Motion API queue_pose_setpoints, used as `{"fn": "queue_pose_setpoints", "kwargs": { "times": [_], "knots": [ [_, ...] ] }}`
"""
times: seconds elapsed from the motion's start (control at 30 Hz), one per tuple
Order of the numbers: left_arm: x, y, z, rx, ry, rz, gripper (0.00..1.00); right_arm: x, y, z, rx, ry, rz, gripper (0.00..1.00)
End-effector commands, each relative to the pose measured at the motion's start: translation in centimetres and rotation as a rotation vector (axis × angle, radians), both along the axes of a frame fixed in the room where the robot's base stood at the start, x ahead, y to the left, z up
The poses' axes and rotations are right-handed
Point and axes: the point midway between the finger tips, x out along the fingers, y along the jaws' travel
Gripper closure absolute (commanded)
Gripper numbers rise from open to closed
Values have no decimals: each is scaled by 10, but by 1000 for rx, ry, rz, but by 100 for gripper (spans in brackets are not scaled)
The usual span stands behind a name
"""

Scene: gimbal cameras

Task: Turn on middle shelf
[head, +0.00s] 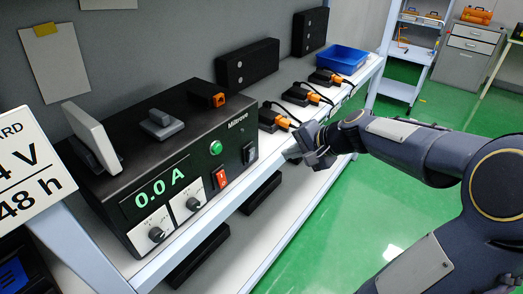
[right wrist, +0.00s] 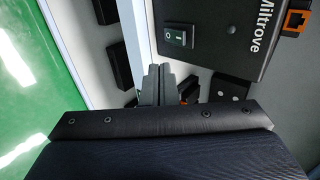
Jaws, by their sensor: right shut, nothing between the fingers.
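A black power supply box marked Miltrove (head: 150,130) stands on the shelf, its green display (head: 160,187) reading 0.0 A. Its front has a red rocker switch (head: 220,178), a round green button (head: 215,147), two knobs and a black rocker switch (head: 250,153) at the right end. The black switch, marked with a circle and a line, also shows in the right wrist view (right wrist: 178,38). My right gripper (head: 294,152) is shut and empty, just right of the box and apart from the black switch. Its fingers (right wrist: 159,84) point towards the box's switch end. My left gripper is not in view.
Several black adapters with orange plugs (head: 303,94) sit on the shelf behind my right gripper. A blue bin (head: 342,59) stands at the far end. Black units (head: 200,255) lie on the lower shelf. The green floor (head: 310,235) to the right is open.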

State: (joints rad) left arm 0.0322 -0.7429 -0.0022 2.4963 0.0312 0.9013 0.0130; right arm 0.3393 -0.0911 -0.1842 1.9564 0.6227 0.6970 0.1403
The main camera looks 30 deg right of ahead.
Motion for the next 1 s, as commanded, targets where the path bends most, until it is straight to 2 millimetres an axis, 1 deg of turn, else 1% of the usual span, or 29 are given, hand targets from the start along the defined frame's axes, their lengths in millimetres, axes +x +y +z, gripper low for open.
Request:
{"fn": "queue_pose_setpoints", "kwargs": {
  "times": [0.03, 0.1, 0.33, 0.37, 0.4, 0.6, 0.73, 1.0],
  "knots": [
    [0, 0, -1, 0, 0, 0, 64, 7, 4, -9, 2, 5, 3, 100],
    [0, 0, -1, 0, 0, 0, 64, 18, 9, -20, 2, 6, 5, 100],
    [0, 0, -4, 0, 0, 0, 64, 52, 23, -52, 2, 5, 3, 100],
    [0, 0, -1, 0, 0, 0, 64, 56, 25, -51, 1, 3, 4, 100],
    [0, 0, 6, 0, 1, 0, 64, 63, 28, -45, 0, 2, 6, 100],
    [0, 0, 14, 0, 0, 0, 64, 84, 35, -43, 0, 1, 2, 100],
    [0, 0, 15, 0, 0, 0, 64, 88, 37, -43, 0, 1, 1, 100],
    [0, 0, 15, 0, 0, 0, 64, 89, 37, -43, 0, 0, 1, 100]
  ]
}}
